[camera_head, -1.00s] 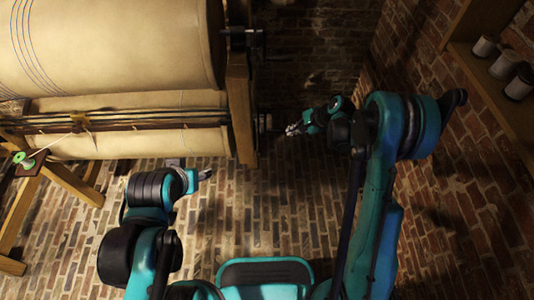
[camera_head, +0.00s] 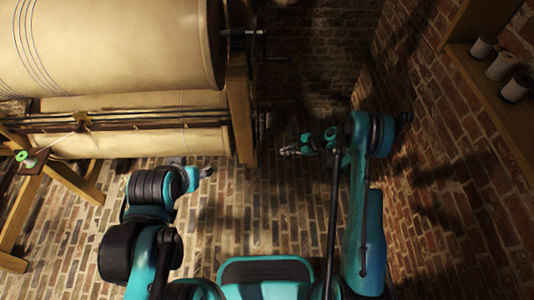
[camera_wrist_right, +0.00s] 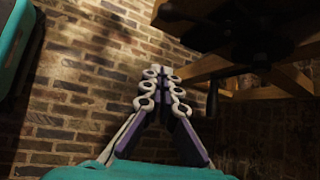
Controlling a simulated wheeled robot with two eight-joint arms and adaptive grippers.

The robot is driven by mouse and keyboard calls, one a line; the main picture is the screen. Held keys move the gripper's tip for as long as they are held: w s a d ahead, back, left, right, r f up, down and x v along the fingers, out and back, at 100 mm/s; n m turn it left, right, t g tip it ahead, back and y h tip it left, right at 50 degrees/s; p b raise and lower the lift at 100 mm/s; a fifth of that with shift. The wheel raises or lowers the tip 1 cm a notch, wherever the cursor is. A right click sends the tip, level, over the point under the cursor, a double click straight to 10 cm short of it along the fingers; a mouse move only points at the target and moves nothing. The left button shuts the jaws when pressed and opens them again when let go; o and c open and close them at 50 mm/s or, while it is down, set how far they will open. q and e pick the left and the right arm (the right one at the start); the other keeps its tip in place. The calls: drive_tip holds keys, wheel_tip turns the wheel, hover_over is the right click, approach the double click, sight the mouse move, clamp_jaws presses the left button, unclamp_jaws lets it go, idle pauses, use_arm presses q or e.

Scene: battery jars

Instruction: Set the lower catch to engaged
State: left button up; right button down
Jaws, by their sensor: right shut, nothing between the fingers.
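The large machine has pale rollers (camera_head: 130,45) and a wooden end post (camera_head: 240,110). Dark metal fittings (camera_head: 262,122) sit low on the post's right side; I cannot tell which part is the lower catch or how it is set. My right gripper (camera_head: 284,152) is right of the post, apart from it. In the right wrist view its fingers (camera_wrist_right: 162,88) are together and empty, pointing towards the brick wall. A dark rod-like handle (camera_wrist_right: 212,99) hangs to their right there. My left gripper (camera_head: 207,172) is below the rollers; its fingers are too small to read.
A dark crank (camera_head: 243,33) juts from the upper post. A green spool (camera_head: 22,155) sits on the wooden frame at left. Several pale jars (camera_head: 500,66) stand on a wall shelf at right. The brick floor between my arms is clear.

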sight(258, 152)
drive_tip(key=b+x, duration=0.4)
drive_tip(key=x, duration=0.6)
drive_tip(key=shift+s+a+r+b, duration=0.2)
drive_tip(key=shift+a+r, duration=0.1)
drive_tip(key=shift+r, duration=0.3)
drive_tip(key=shift+s+a+r+b, duration=0.1)
drive_tip(key=shift+s+a+r, duration=0.15)
drive_tip(key=shift+r, duration=0.3)
drive_tip(key=shift+s+a+r+b, duration=0.15)
drive_tip(key=shift+a+r, duration=0.25)
drive_tip(key=shift+r, duration=0.2)
drive_tip(key=shift+s+r+g, duration=0.15)
drive_tip(key=shift+r+g, duration=0.2)
drive_tip(key=shift+g, duration=0.05)
drive_tip(key=r, duration=0.2)
drive_tip(key=r+m+g, duration=0.1)
drive_tip(key=r, duration=0.1)
drive_tip(key=shift+s, duration=0.25)
drive_tip(key=shift+w+r+m+g, duration=0.15)
drive_tip(key=shift+r+m+g, duration=0.2)
drive_tip(key=shift+g, duration=0.45)
drive_tip(key=shift+w+r+p, duration=0.1)
drive_tip(key=shift+r+p, duration=0.2)
drive_tip(key=shift+r, duration=0.35)
